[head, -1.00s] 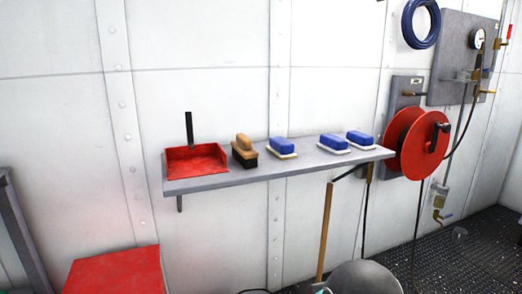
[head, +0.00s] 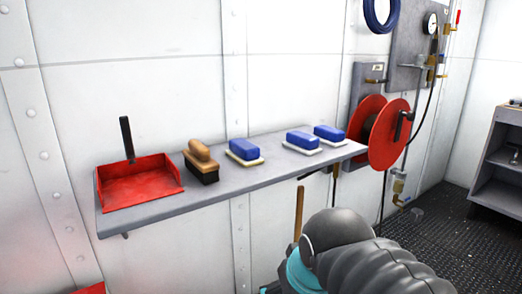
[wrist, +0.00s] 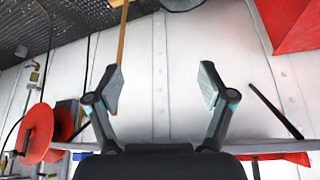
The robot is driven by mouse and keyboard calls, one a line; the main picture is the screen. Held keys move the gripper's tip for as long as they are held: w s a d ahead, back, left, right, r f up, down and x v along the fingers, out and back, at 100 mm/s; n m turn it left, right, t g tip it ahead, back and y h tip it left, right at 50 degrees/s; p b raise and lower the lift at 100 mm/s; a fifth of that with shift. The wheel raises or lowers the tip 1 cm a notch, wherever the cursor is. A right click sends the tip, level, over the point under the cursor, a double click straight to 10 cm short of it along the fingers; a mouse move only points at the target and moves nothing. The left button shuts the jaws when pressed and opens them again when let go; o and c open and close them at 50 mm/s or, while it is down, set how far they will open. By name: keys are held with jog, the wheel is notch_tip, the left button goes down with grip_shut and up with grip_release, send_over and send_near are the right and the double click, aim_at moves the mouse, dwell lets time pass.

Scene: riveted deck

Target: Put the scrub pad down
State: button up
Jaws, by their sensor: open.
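Three blue scrub pads with pale bases rest on the grey wall shelf (head: 240,180): a left pad (head: 244,150), a middle pad (head: 302,140) and a right pad (head: 329,132). I cannot tell which one the task means. My gripper (wrist: 160,88) is open in the wrist view, with nothing between its fingers and the white wall behind them. In the head view my grey arm shows at the lower right, in front of and below the shelf; the fingers are not visible there.
A red dustpan (head: 140,184) and a wooden brush (head: 202,160) stand left of the pads. A red hose reel (head: 390,134) is at the shelf's right end. A wooden handle (head: 299,212) leans below the shelf. A grey cabinet (head: 500,165) stands far right.

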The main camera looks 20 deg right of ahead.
jog(key=w+r+n, duration=0.1)
jog(key=w+r, duration=1.6)
jog(key=r, duration=0.1)
jog(key=n+g+y, duration=0.1)
jog(key=n, duration=0.1)
send_near(244, 143)
jog(key=x, duration=0.4)
jog(key=shift+w+a+f, duration=0.15)
jog(key=shift+w+f, duration=0.05)
jog(key=shift+f, duration=0.1)
jog(key=shift+x, duration=2.95)
jog(key=shift+s+f, duration=0.1)
jog(key=shift+f, duration=0.2)
jog(key=c, duration=1.1)
jog(key=shift+r, duration=0.1)
jog(key=shift+c, duration=0.2)
